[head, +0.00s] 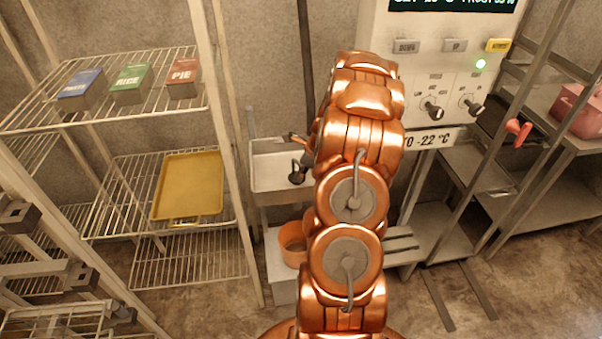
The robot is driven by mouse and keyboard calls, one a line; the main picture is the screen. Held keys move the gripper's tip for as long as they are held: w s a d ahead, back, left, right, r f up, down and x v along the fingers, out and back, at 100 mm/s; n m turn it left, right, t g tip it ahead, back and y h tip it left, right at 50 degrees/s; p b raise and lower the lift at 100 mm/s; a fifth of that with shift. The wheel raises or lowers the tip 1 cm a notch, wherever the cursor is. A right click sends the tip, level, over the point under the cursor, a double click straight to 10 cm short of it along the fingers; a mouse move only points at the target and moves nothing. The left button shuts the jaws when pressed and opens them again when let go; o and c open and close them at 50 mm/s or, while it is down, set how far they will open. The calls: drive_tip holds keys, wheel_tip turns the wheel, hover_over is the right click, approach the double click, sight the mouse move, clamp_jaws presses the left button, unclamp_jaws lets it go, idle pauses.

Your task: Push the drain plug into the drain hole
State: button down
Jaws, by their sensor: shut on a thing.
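A pale wall sink (272,178) stands in the middle, left of my copper arm. My dark gripper (298,172) shows small over the right part of the basin, partly behind my arm. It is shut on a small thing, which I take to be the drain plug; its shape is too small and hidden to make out. The drain hole is not visible. I cannot tell how high the gripper is above the basin floor.
A wire rack with a yellow tray (188,186) and blue, green and red boxes (131,84) stands left. A control panel (440,75) with knobs is behind my arm at right. An orange round container (291,243) sits below the sink. Shelves stand far right.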

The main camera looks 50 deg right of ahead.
drive_tip(key=shift+f, duration=1)
idle(1.6)
drive_tip(key=c, duration=1.1)
unclamp_jaws()
drive_tip(key=shift+c, duration=0.2)
drive_tip(key=v, duration=1.2)
